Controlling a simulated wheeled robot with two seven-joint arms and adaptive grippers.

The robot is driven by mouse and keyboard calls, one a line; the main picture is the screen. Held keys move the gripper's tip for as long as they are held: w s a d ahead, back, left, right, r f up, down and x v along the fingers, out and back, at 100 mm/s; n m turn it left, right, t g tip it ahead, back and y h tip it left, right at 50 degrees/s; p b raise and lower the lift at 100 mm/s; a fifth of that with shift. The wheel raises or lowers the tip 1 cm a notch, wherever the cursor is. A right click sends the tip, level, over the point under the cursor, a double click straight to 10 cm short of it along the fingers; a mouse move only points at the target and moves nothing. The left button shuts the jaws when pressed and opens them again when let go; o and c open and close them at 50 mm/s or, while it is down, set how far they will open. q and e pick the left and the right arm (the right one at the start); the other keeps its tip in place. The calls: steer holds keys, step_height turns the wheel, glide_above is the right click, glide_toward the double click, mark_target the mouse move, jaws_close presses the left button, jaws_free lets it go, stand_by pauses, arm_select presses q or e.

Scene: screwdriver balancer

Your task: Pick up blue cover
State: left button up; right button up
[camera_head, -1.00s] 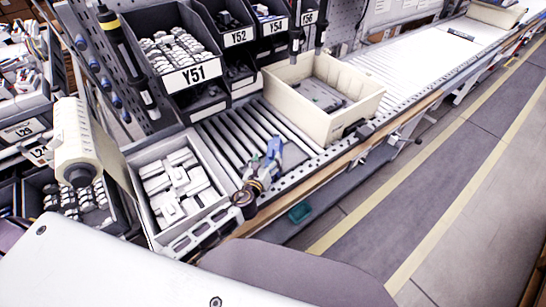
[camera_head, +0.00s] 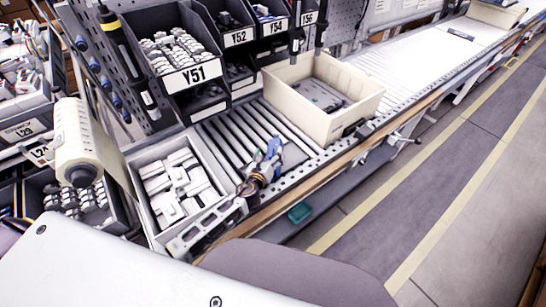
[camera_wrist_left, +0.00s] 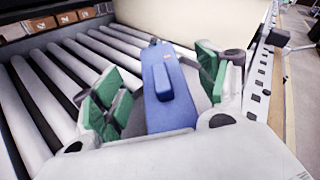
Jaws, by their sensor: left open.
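The blue cover (camera_wrist_left: 165,88) lies between the green-padded fingers of my left gripper (camera_wrist_left: 163,84) in the left wrist view, with gaps visible on both sides. In the head view the blue cover (camera_head: 273,147) is a small blue shape over the roller conveyor, partly hidden by my left gripper (camera_head: 265,162). The left gripper is open and points at the cover. Whether its pads reach down to the cover's height is hard to tell. My right gripper does not show.
A cream bin (camera_head: 302,115) with a dark grey part in it stands on the roller conveyor (camera_head: 228,135) beyond the cover. A box of white parts (camera_head: 160,155) sits at the left. Dark bins labelled Y51 and Y52 are behind. The conveyor's side rail (camera_head: 325,160) runs along the right.

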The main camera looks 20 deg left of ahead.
mark_target(271, 151)
arm_select(q)
steer(key=shift+x, duration=1.2)
steer(key=shift+c, duration=0.2)
steer(key=c, duration=1.1)
step_height(271, 151, up, 8)
steer(key=shift+r+p, duration=0.15)
steer(key=shift+p, duration=1.1)
steer(key=shift+r, duration=0.9)
